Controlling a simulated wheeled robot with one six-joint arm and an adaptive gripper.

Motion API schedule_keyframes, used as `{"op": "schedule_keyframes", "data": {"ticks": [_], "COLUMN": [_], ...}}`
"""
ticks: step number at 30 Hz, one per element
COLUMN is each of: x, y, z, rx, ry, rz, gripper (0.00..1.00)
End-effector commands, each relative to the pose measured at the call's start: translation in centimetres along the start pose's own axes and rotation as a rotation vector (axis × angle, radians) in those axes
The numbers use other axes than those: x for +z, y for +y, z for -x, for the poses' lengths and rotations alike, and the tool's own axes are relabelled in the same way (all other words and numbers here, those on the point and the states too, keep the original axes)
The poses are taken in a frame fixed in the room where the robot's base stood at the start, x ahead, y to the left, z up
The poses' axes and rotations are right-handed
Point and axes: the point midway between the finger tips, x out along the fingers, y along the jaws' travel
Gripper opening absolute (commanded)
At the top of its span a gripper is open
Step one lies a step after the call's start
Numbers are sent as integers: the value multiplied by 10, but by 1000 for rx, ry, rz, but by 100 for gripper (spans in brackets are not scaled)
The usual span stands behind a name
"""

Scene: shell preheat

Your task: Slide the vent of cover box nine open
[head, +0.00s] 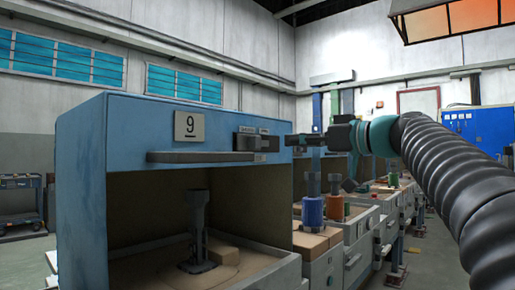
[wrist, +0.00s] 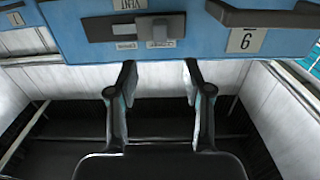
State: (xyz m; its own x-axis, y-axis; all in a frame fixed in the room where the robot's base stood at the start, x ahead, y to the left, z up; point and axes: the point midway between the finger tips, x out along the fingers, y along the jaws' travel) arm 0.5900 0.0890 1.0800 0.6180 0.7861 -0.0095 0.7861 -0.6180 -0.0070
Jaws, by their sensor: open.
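Cover box nine (head: 80,165) is a blue box with an open front. It carries a 9 plate (head: 190,126), which shows upside down in the wrist view (wrist: 246,41). Its vent slider (head: 262,131) is a dark strip on the upper right of the front. The vent's grey knob (head: 248,142) sits at the strip's left end in the head view; in the wrist view the knob (wrist: 160,29) is at the right end. My gripper (wrist: 159,74) is open and empty, its two fingers apart and short of the knob. In the head view it reaches in from the right.
A grey bar handle (head: 200,157) runs across the front under the plate. A dark post on a stand (head: 199,225) stands inside the box. Benches with blue and orange items (head: 313,210) stand to the right. The space directly before the vent holds only my gripper.

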Motion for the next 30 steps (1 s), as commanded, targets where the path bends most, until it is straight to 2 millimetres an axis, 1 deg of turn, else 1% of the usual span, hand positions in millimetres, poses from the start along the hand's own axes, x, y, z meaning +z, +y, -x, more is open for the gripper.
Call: {"op": "schedule_keyframes", "data": {"ticks": [5,8,15,21,24,30], "x": [-4,-4,-5,-5,-6,-4], "y": [1,0,0,0,0,-1], "z": [-13,-29,-74,-109,-122,-136], "rx": [-8,-8,-7,-6,-5,-5], "ry": [11,10,10,9,9,9], "rz": [8,8,6,6,7,7], "gripper": [50,50,50,50,50,50]}}
